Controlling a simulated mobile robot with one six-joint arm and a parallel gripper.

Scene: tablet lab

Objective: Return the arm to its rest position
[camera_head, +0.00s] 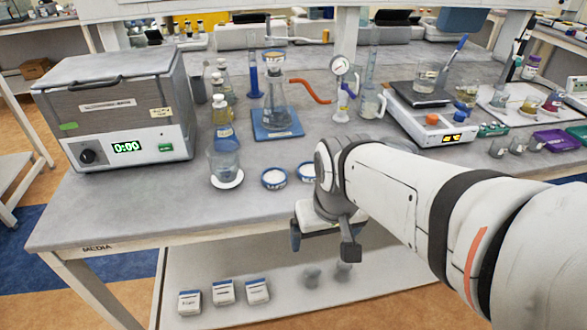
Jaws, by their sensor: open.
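My white arm (395,185) reaches in from the right edge across the front of the bench. My gripper (322,243) hangs from its end, pointing down, just off the bench's front edge and above the lower shelf. Its two dark fingers stand apart with nothing seen between them. The arm hides part of the bench top and its front edge.
The bench (120,215) holds a grey water bath (120,110) at left, a beaker (224,164), small dishes (274,178), a flask (276,100) on a blue plate, and a balance (430,118) at right. Several small boxes (223,292) stand on the lower shelf (300,310).

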